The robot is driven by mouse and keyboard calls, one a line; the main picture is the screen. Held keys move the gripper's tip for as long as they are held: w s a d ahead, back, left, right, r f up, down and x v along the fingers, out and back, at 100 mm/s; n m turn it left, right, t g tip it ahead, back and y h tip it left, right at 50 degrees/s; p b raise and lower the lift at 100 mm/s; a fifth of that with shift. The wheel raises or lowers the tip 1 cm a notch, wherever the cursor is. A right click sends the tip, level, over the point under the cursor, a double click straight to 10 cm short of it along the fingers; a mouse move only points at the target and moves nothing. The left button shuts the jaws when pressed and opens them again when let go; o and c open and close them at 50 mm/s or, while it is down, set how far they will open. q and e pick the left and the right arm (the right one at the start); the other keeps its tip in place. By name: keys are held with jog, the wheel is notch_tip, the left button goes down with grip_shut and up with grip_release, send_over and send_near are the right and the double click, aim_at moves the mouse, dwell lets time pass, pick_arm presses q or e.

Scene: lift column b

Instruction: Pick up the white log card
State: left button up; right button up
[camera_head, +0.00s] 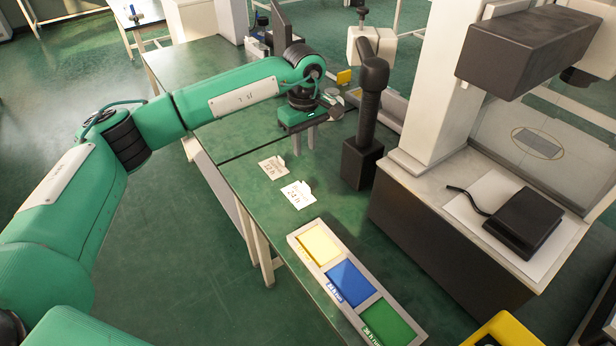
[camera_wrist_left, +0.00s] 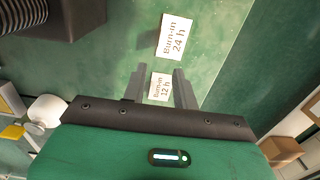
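Two small white cards stand out on the green bench: one reads "Burn-in 12 h" (camera_head: 272,168) and the other reads "Burn-in 24 h" (camera_head: 298,194). I cannot read any card marked as a log. My left gripper (camera_head: 304,141) is open and empty, pointing down above the bench, behind the cards in the head view. In the left wrist view, the 12 h card (camera_wrist_left: 161,87) shows between the open fingers (camera_wrist_left: 160,71), apart from them. The 24 h card (camera_wrist_left: 175,37) lies beyond the fingertips. My right gripper is out of view.
A tray (camera_head: 292,238) with yellow, blue and green sections lies on the near bench. A black post (camera_head: 362,160) stands right of my left gripper. A white sheet (camera_head: 465,207) lies under a black device (camera_head: 524,218) on the right. Bench around the cards is clear.

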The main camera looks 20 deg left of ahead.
pick_arm(q)
send_near(298, 192)
jog(key=shift+w+d+f+p, duration=0.15)
jog(key=shift+w+d+f, duration=0.25)
jog(key=shift+d, duration=0.2)
jog(key=shift+w+d+f+p, duration=0.15)
jog(key=shift+w+d+f, duration=0.2)
jog(key=shift+d+f, duration=0.15)
jog(key=shift+s+f, duration=0.1)
jog(key=shift+f, duration=0.15)
jog(key=shift+s+a+f+p, duration=0.1)
jog(key=shift+f+p, duration=0.4)
jog(key=shift+f, duration=1.8)
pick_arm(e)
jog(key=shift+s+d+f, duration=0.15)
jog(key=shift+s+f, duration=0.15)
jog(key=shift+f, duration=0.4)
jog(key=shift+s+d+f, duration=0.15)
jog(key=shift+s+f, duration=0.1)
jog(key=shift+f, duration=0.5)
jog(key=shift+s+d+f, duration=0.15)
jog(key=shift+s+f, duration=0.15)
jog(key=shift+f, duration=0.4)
pick_arm(q)
grip_shut()
